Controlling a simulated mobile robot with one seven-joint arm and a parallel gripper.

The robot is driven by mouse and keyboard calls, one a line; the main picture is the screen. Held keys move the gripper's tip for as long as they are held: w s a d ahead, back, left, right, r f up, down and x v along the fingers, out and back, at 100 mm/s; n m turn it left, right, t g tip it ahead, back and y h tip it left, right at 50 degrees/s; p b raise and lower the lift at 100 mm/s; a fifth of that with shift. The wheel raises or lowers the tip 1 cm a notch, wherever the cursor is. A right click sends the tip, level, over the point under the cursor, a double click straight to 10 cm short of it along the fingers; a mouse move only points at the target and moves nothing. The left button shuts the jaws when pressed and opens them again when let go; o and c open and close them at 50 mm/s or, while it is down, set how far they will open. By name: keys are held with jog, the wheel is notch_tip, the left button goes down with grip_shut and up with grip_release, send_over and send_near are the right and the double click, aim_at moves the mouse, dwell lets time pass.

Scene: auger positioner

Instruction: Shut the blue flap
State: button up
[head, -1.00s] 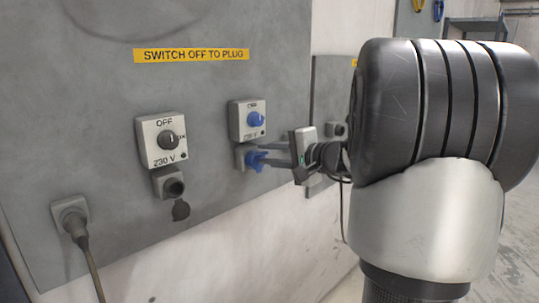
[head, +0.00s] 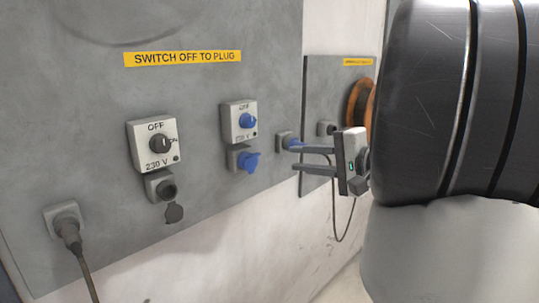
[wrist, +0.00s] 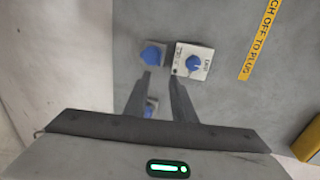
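The blue flap (head: 248,161) is on the grey socket under a switch box (head: 239,121) with a blue knob. In the wrist view the flap (wrist: 152,53) looks like a blue disc over the socket's face, but I cannot tell if it is fully shut. My gripper (head: 294,158) is to the right of the flap, apart from it, with two fingers spread and pointing left at the panel. In the wrist view my gripper (wrist: 158,77) has a gap between its fingers, with nothing held.
A second grey fitting (head: 282,143) with a blue part lies behind my upper finger. A 230 V switch box (head: 152,145) with a black knob and a dark open-flapped socket (head: 160,186) are to the left. A plugged cable (head: 68,227) hangs at lower left.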

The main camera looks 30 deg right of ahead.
jog(key=v, duration=0.3)
jog(key=shift+s, duration=0.25)
